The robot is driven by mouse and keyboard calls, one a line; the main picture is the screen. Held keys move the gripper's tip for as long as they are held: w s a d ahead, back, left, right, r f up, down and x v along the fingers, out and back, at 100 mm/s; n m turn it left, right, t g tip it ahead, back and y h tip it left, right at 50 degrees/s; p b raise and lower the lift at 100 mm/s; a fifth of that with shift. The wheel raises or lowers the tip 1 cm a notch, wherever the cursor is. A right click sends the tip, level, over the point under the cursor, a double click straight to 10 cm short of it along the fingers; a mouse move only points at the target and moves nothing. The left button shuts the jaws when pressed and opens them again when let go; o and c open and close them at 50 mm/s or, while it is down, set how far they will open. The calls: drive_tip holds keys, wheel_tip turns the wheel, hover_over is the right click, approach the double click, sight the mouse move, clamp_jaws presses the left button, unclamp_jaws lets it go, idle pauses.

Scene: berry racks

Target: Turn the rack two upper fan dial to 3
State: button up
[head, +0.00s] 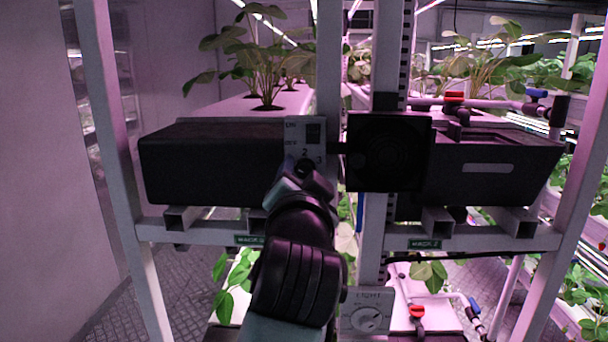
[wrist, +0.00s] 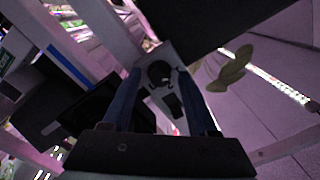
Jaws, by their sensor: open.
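A pale control panel (head: 291,140) is on the upper front of the rack, with the numbers 2 and 3 and a dark rocker switch (head: 313,133). A dark round dial (wrist: 160,72) is on this panel and shows in the wrist view. In the head view it is largely hidden by my gripper (head: 304,177). My gripper is open, with one blue finger on each side of the dial in the wrist view. I cannot tell whether either finger touches it, or which number its pointer faces.
A black square fan (head: 388,152) is just right of the panel. A white LIGHT panel (head: 367,311) with its own dial is below. Dark troughs (head: 215,165) with plants, white posts (head: 112,150) and a labelled crossbar (head: 490,240) surround the arm.

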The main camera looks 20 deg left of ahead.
clamp_jaws()
drive_tip(key=shift+m, duration=0.3)
drive_tip(key=m+b, duration=0.2)
drive_tip(key=m, duration=0.3)
drive_tip(key=shift+f+m+b, duration=0.1)
drive_tip(key=shift+m+b, duration=0.2)
drive_tip(key=shift+b, duration=0.1)
drive_tip(key=m+b, duration=0.2)
drive_tip(key=m, duration=0.4)
drive_tip(key=shift+m, duration=0.3)
drive_tip(key=m+b, duration=0.2)
drive_tip(key=m, duration=0.4)
drive_tip(key=m+b, duration=0.1)
drive_tip(key=m, duration=0.4)
drive_tip(key=shift+m, duration=0.4)
unclamp_jaws()
drive_tip(key=shift+r, duration=0.2)
